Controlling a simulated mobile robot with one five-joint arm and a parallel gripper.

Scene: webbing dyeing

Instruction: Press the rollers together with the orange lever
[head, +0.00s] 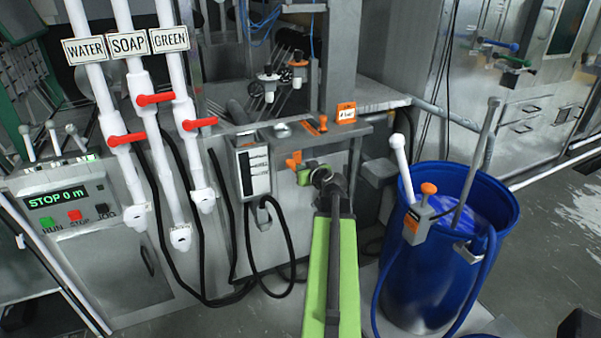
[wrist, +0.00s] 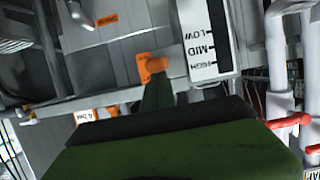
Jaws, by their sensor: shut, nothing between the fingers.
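The orange lever (head: 293,160) sits on the front of the grey machine, just right of a LOW-MID-HIGH scale panel (head: 254,168). In the wrist view the orange lever (wrist: 150,66) lies straight beyond my fingertips, beside the scale (wrist: 203,40). My gripper (head: 311,172) is shut and empty, close to the lever's right side in the head view. In the wrist view my gripper (wrist: 157,88) points at the lever and overlaps its lower edge; I cannot tell whether they touch. The rollers cannot be made out clearly.
White pipes with red valves (head: 155,99) stand left. A blue barrel (head: 440,250) with a hose stands right. A black cable (head: 285,240) hangs below the panel.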

